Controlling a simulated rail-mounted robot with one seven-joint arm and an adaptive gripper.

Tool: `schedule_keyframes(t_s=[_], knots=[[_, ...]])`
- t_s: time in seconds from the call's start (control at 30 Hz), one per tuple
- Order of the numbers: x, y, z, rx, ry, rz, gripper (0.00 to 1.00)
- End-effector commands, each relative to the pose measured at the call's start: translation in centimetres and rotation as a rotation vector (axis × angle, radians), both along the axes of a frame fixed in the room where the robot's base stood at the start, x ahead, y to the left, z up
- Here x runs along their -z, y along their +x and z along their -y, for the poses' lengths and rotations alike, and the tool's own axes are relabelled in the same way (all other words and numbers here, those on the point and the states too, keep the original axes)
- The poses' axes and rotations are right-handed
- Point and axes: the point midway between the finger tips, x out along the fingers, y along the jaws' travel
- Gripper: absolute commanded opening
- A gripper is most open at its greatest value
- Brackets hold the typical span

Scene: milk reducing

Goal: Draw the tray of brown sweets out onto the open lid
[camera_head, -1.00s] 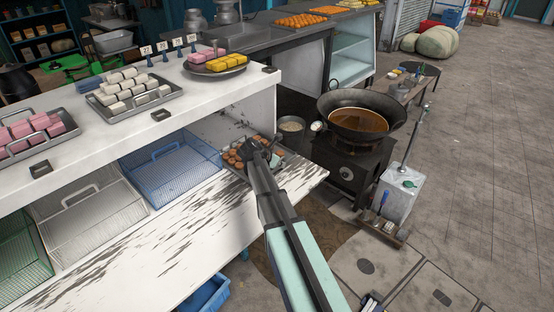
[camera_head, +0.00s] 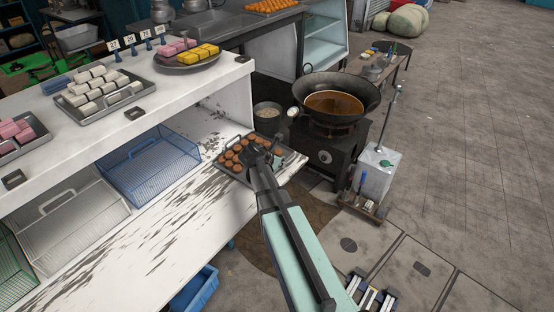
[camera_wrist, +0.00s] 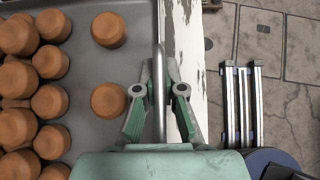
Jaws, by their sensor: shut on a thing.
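The tray of brown sweets (camera_head: 222,162) lies at the right end of the worn white open lid (camera_head: 190,205), mostly out from under the counter top. Its round brown sweets (camera_head: 241,150) also show in the wrist view (camera_wrist: 18,75), bunched toward the left, with bare grey tray floor (camera_wrist: 83,70) beside them. My gripper (camera_head: 264,157) is at the tray's near right side. My arm hides part of the tray's right side in the head view.
A blue wire basket (camera_head: 150,165) and a white one (camera_head: 75,225) stand left on the shelf. A dark wok (camera_head: 336,103) of brown liquid sits on a stove to the right. The counter top (camera_head: 180,90) overhangs behind. A blue crate (camera_head: 195,290) is below the lid.

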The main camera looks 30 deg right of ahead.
Motion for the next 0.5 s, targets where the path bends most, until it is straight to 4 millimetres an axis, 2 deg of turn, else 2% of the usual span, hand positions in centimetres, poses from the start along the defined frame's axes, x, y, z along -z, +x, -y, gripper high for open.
schedule_keyframes(t_s=[0.03, 0.2, 0.5], knots=[[-0.1, -0.7, 0.0, -0.001, 0.000, -0.002, 0.00], [-0.1, -1.5, 0.0, -0.010, 0.000, 0.000, 0.00], [0.0, -1.9, 0.0, -0.015, 0.000, -0.001, 0.00]])
